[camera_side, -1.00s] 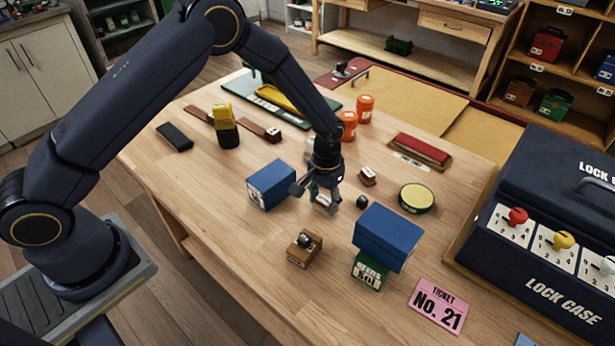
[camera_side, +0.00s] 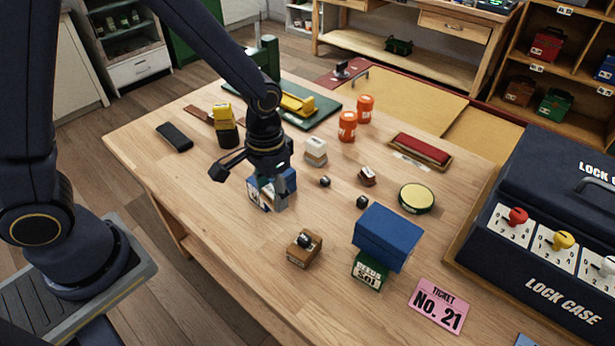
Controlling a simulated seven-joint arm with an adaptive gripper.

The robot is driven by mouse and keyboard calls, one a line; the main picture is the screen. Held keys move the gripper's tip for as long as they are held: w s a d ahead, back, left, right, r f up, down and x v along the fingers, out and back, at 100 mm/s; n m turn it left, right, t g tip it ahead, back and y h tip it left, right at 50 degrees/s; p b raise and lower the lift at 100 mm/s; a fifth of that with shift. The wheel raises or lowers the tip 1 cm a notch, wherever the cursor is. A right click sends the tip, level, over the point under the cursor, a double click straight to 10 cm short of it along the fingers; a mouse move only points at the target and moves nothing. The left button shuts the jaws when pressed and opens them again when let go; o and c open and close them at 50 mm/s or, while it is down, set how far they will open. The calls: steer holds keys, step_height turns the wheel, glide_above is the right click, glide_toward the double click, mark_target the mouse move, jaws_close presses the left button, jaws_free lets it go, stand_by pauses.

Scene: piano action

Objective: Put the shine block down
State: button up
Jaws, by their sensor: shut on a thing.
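My gripper (camera_side: 272,200) is shut, with its fingers pointing down. It overlaps the blue box (camera_side: 289,181) with a pale label in the side view. I cannot tell whether it is above, in front of or touching that box. The shine block appears to be between the fingers, but it is mostly hidden by them and hard to pick out against the box. The height of the gripper over the wooden table (camera_side: 225,225) is unclear.
A brown box with a dark knob (camera_side: 304,248) and a blue box on a green one (camera_side: 386,236) stand nearby. A white block (camera_side: 316,150) and small dark knobs (camera_side: 362,202) lie right of my gripper. The table's front left is clear.

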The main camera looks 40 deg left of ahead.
steer(key=shift+m, duration=0.4)
steer(key=w+a, duration=0.1)
steer(key=a, duration=0.2)
steer(key=w+a, duration=0.2)
steer(key=a, duration=0.1)
steer(key=w+a, duration=0.2)
steer(key=a, duration=0.1)
steer(key=shift+r, duration=0.25)
steer(key=a+n, duration=0.3)
steer(key=a, duration=0.8)
steer(key=w+f, duration=0.3)
steer(key=w, duration=0.1)
steer(key=w+a+f, duration=0.1)
steer(key=w+f, duration=0.2)
steer(key=w, duration=0.1)
steer(key=w+a+f, duration=0.1)
steer(key=w+f, duration=0.2)
steer(key=w, duration=0.2)
steer(key=shift+w+a+f, duration=0.1)
steer(key=shift+a+f, duration=0.15)
steer(key=shift+f, duration=0.05)
steer(key=shift+w+f, duration=0.35)
steer(key=shift+f, duration=1.65)
steer(key=shift+f, duration=0.15)
steer(key=o, duration=1)
